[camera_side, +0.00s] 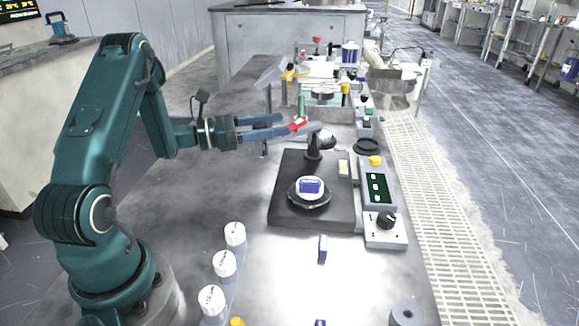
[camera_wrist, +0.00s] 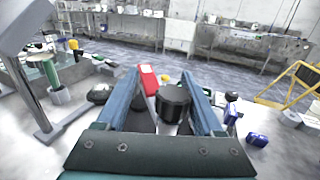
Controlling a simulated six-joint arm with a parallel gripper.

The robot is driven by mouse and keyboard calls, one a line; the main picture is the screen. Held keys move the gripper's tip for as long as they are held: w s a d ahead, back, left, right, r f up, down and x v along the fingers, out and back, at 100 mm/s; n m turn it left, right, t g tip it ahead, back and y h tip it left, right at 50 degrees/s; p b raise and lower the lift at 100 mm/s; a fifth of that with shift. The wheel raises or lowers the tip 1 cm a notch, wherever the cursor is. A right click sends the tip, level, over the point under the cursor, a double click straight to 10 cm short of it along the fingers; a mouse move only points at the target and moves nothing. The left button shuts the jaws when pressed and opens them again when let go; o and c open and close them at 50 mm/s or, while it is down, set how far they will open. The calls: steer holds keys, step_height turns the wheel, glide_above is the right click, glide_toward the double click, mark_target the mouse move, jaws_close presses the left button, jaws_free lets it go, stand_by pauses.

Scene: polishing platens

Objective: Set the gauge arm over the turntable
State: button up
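The turntable (camera_side: 309,198) is a round black disc on a dark square base, with a white and blue piece on top, in the side view. Behind it stands a short black post (camera_side: 313,151), and a red-ended bar (camera_side: 298,126), which looks like the gauge arm, lies above it at the fingers. My gripper (camera_side: 297,122) is above and behind the turntable, fingers level. In the wrist view my gripper (camera_wrist: 161,73) has its blue fingers apart, with a black cylinder (camera_wrist: 174,102) and the red end (camera_wrist: 149,80) showing between them. Whether either finger touches them is unclear.
A control box with a black knob (camera_side: 385,221) and green display stands right of the base. Three white round pots (camera_side: 224,263) stand at the front left. Bench equipment crowds the back.

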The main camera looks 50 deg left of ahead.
steer(key=s+a+m+g+h, duration=0.1)
steer(key=s+a+h, duration=0.1)
steer(key=s+a, duration=0.25)
step_height(320, 180, up, 14)
steer(key=d+m+g, duration=0.1)
steer(key=d+m, duration=0.1)
steer(key=s+d+f+m+g, duration=0.1)
steer(key=s+d+m+g, duration=0.2)
steer(key=d+m+g, duration=0.35)
steer(key=s+d+m+g, duration=0.2)
steer(key=d+m+g, duration=0.2)
steer(key=d+m, duration=0.55)
steer(key=s+d+m+y, duration=0.3)
steer(key=s+m+y, duration=0.5)
steer(key=s+m, duration=0.3)
steer(key=shift+d+f+y, duration=0.15)
steer(key=shift+d+y, duration=0.15)
steer(key=shift+t, duration=0.35)
